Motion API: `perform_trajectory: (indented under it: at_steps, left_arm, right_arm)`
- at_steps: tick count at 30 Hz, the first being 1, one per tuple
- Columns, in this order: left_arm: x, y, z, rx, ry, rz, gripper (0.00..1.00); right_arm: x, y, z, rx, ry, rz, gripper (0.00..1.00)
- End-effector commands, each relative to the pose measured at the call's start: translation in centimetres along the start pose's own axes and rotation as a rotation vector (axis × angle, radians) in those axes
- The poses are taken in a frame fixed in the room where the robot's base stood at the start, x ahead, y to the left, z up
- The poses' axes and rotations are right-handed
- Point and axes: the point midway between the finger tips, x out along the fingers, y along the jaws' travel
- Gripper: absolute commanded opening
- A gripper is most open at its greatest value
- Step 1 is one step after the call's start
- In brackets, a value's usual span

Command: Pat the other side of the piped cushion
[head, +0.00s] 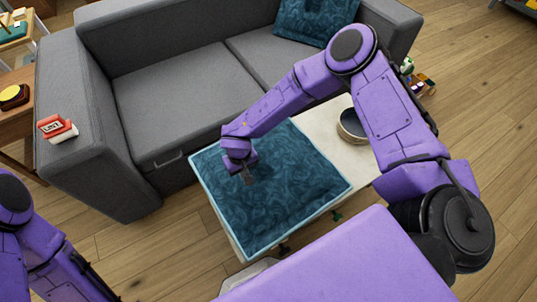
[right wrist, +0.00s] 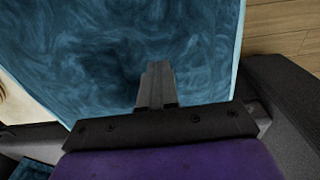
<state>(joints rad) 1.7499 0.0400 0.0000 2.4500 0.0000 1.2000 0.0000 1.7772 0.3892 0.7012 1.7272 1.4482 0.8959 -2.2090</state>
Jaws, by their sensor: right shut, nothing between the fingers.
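The piped cushion (head: 285,195) is dark teal with a swirled pattern and light blue piping. It lies flat on a pale low table in front of the sofa. My right gripper (head: 249,178) is shut and empty, pointing down over the left half of the cushion. In the right wrist view its closed fingers (right wrist: 157,82) show against the cushion (right wrist: 90,45). I cannot tell whether the fingertips touch the fabric. My left arm shows at the lower left of the head view, but its gripper is not in view.
The pale table (head: 352,165) also bears a dark round bowl (head: 352,126). Wooden floor (head: 140,245) is clear at the left front.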

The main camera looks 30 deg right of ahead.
Motion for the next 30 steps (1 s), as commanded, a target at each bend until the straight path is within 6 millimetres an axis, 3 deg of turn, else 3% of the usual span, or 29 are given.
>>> perform_trajectory:
  at_steps: [16, 22, 30]
  left_arm:
    - [0.9, 0.1, 0.4, 0.0, 0.0, 0.0, 0.57]
    - [0.8, 0.1, 0.3, 0.0, 0.0, 0.0, 0.57]
    - [-1.7, -0.1, -0.7, 0.0, 0.0, 0.0, 0.57]
  right_arm:
    - [1.8, 0.0, 0.0, 0.0, 0.0, 0.0, 0.0]
    - [1.6, 0.0, 0.0, 0.0, 0.0, 0.0, 0.0]
    - [-1.2, 0.0, 0.0, 0.0, 0.0, 0.0, 0.0]
